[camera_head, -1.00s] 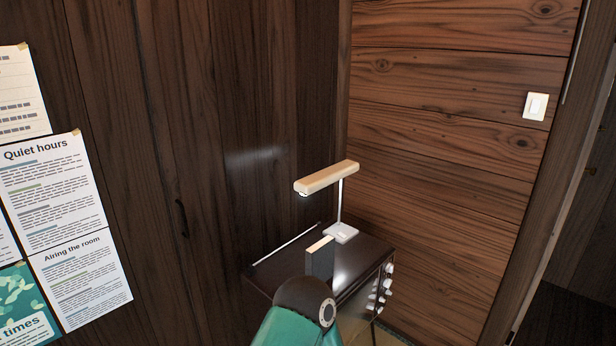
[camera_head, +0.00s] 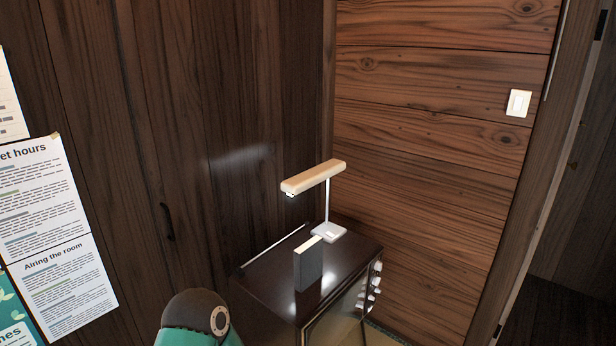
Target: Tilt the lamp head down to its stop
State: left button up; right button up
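The desk lamp stands upright on a small dark cabinet in the corner. Its cream bar-shaped lamp head (camera_head: 313,177) sits on top of a thin white post (camera_head: 327,205) and reaches out to the left and toward me. The head looks close to level, with its left end slightly lower in the picture. The white lamp base (camera_head: 329,232) rests on the cabinet top. A green and dark link of my own arm shows at the bottom, left of the cabinet and apart from the lamp. Neither gripper is in view.
A grey box-like object (camera_head: 308,265) stands on the cabinet (camera_head: 350,258) in front of the lamp. White knobs (camera_head: 375,280) line the cabinet's right side. Wooden walls meet behind the lamp. A light switch (camera_head: 518,103) and posters (camera_head: 45,200) are on the walls.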

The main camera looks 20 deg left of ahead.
aim_at(294, 186)
jog(key=u, duration=0.05)
jog(key=i, duration=1)
jog(key=z, duration=0.05)
